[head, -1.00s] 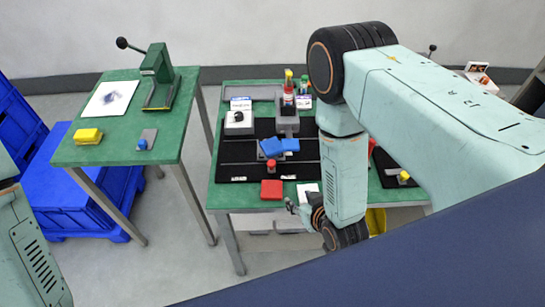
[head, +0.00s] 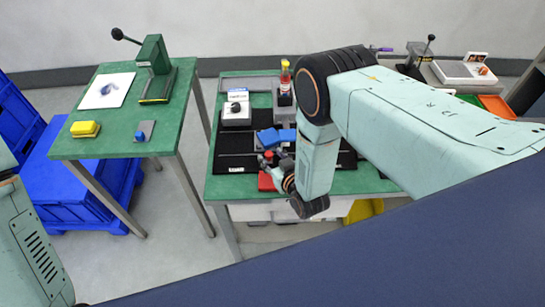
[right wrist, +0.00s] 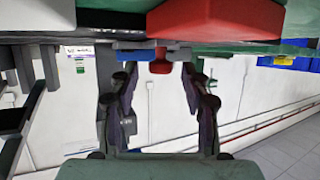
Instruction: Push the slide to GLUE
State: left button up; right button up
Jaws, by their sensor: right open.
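A small red knob (right wrist: 160,66), which looks like the slide's handle, shows in the right wrist view between my open fingertips, with a gap on each side. In the head view my right gripper (head: 270,160) is low at the front edge of the black panel (head: 236,148), over the knob's place, and mostly hides it. A small white label (head: 236,169) is on the panel's front edge, left of the gripper; its lettering is too small to read, so I cannot tell which end is GLUE. My left gripper is out of view.
A red block (head: 265,181) lies on the green table (head: 226,187) close to my right gripper. Blue blocks (head: 276,137) lie just behind it. A grey-white box with a black knob (head: 237,109) and a bottle (head: 285,80) stand farther back. A second green table (head: 110,145) is at left.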

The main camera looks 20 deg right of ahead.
jog(key=shift+w, duration=0.2)
jog(key=shift+c, duration=0.2)
jog(key=shift+a, duration=0.1)
jog(key=shift+c, duration=0.8)
grip_shut()
